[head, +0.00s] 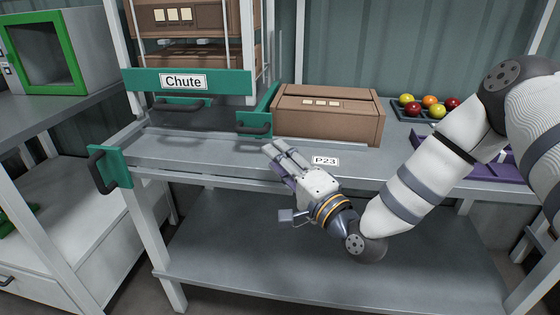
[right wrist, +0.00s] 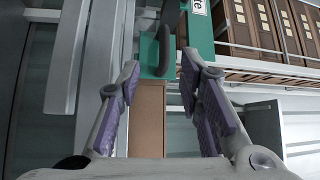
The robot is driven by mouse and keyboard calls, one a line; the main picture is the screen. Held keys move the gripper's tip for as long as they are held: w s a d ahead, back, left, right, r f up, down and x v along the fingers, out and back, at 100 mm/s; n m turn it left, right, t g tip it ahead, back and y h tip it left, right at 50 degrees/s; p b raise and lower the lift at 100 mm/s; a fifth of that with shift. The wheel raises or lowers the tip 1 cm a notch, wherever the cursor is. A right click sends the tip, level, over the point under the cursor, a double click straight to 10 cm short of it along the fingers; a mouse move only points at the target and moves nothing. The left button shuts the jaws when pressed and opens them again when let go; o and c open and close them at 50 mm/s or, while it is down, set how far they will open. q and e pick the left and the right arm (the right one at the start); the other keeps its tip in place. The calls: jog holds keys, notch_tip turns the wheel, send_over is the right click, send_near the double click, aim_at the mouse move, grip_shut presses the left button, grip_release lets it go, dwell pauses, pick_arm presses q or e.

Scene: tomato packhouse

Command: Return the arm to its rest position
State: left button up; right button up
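My right arm (head: 415,190) reaches in from the right side of the head view. My right gripper (head: 277,149) is at the front edge of the grey bench, left of the P23 label, with its fingers pointing toward the chute. In the right wrist view the two purple-padded fingers (right wrist: 160,75) stand apart with nothing held between them. Beyond them show a green panel with a dark handle and part of a brown box. My left arm and gripper are not in view.
A closed cardboard box (head: 325,118) stands on the bench (head: 225,158) behind the gripper. The green Chute panel (head: 225,84) and handled green plates are at left. A tray of tomatoes (head: 400,116) and a purple tray (head: 495,165) are at right. The lower shelf (head: 250,245) is bare.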

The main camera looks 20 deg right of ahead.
jog(key=shift+s, duration=0.35)
